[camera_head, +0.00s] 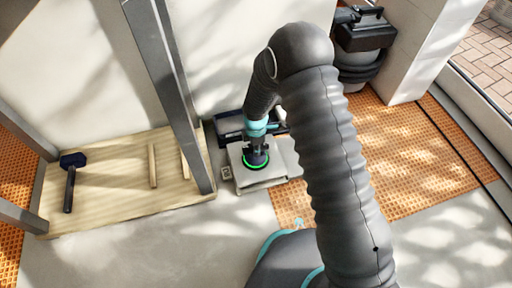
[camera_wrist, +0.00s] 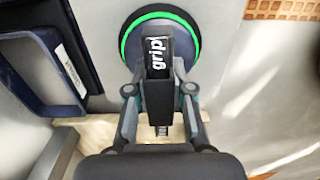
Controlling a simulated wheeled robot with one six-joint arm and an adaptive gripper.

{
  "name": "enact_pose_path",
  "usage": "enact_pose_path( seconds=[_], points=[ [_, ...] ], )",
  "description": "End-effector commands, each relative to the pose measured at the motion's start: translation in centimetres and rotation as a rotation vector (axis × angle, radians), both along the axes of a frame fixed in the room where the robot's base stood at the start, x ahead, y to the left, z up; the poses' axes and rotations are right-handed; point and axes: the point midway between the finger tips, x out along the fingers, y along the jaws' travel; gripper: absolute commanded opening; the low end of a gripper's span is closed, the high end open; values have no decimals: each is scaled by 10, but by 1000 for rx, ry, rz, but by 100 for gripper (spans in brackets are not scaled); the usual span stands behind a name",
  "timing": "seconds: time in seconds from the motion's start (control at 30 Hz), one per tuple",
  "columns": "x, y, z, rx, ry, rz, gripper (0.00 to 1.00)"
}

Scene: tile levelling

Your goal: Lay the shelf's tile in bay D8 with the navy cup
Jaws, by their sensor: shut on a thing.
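My gripper (camera_head: 257,143) is shut on the upright handle of the dark navy suction cup (camera_head: 255,161), which has a lit green ring around its rim. The handle reads "grip" in the wrist view, between my gripper's fingers (camera_wrist: 160,88). The cup's disc (camera_wrist: 134,48) lies flat against a plain grey tile (camera_head: 270,177); the tile also shows in the wrist view (camera_wrist: 228,60). The tile lies level beside the wooden board. Whether it rests on something or hangs just above it, I cannot tell. No D8 marking is readable.
A navy frame (camera_head: 228,124) stands close behind the tile. A wooden shelf board (camera_head: 115,190) with grey metal posts carries a navy-headed mallet (camera_head: 71,180) and wooden sticks (camera_head: 152,166). Orange waffle matting (camera_head: 400,150) covers floor to the right. A black-topped bucket (camera_head: 365,45) stands behind.

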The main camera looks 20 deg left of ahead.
Motion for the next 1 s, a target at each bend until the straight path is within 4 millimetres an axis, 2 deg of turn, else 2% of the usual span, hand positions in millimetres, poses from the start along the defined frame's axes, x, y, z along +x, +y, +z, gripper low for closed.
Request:
enact_pose_path(
  seconds=[1.0],
  points=[
    [1, 1, -19, 2, -3, 0, 0]
  ],
)
